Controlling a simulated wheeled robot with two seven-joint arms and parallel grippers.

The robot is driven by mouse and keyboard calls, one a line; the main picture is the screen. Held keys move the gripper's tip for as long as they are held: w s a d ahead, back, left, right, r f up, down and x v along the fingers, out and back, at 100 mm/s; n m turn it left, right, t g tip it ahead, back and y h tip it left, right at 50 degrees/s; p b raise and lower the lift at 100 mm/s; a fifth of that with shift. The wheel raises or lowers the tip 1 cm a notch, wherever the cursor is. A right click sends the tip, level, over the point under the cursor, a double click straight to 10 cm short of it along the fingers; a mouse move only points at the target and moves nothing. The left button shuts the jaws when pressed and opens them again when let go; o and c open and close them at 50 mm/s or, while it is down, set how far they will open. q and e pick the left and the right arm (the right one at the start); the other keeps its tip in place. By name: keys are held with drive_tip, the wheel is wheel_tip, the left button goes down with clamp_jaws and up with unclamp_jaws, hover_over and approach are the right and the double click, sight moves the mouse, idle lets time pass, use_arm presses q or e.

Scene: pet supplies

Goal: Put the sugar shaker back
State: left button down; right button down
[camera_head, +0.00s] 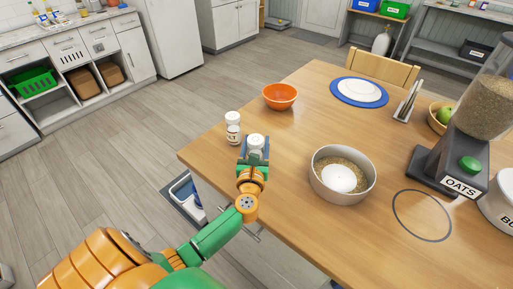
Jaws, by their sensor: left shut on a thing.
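My left gripper (254,155) is at the left part of the wooden table, shut on a white-topped shaker (256,142). This looks like the sugar shaker; its label is hidden by the fingers, and I cannot tell whether its base touches the table. A second white shaker (233,128), with a label that partly reads "LT", stands upright just to its left near the table's edge. My right gripper is not in view.
On the table (300,125) are an orange bowl (280,96), a grey bowl (322,190) of grain with a white thing in it, an oats dispenser (458,160), a blue-rimmed plate (360,91) and a marked ring (398,211). The middle of the table is clear.

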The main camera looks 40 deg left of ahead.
use_arm(q)
drive_tip(key=shift+f, duration=0.25)
drive_tip(key=shift+f, duration=0.15)
drive_tip(key=shift+c, duration=0.7)
unclamp_jaws()
drive_tip(key=b+v, duration=0.1)
drive_tip(key=v, duration=1)
drive_tip(key=shift+s+d+b, duration=0.1)
drive_tip(key=shift+d+b, duration=0.05)
drive_tip(key=shift+b, duration=0.15)
drive_tip(key=shift+s+d, duration=0.2)
drive_tip(key=shift+s, duration=0.2)
drive_tip(key=shift+r, duration=0.2)
